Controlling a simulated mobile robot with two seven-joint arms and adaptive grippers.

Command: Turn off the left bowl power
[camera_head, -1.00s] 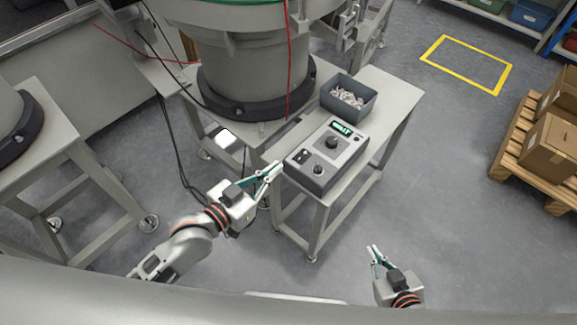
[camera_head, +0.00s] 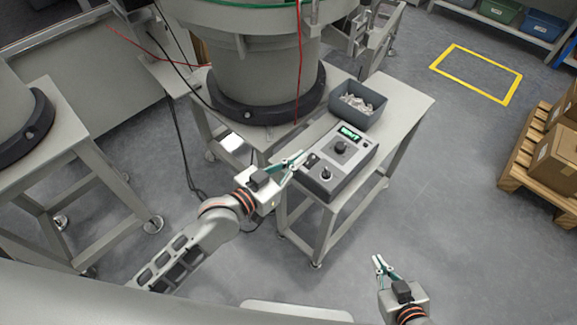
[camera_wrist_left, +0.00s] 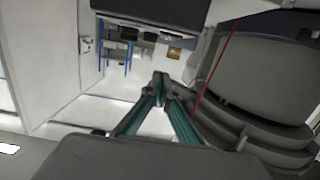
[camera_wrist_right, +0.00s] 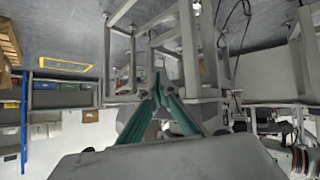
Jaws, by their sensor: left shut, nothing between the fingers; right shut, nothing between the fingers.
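The control box (camera_head: 336,160) sits on the small grey table. It has a lit green display (camera_head: 350,133), a large dark knob (camera_head: 340,149) and a smaller knob (camera_head: 326,173). My left gripper (camera_head: 301,156) is shut and empty, with its tips at the left edge of the box, close to the dark switch area (camera_head: 311,160). I cannot tell whether the tips touch it. In the left wrist view the shut fingers (camera_wrist_left: 160,80) point ahead. My right gripper (camera_head: 380,260) is low over the floor, away from the box; its fingers look closed in the right wrist view (camera_wrist_right: 158,78).
A large bowl feeder (camera_head: 262,70) stands behind the box on a stand, and a second feeder base (camera_head: 25,125) is at the far left. A grey bin of parts (camera_head: 357,103) stands behind the box. Cardboard boxes on a pallet (camera_head: 545,165) are at the right. Floor between is clear.

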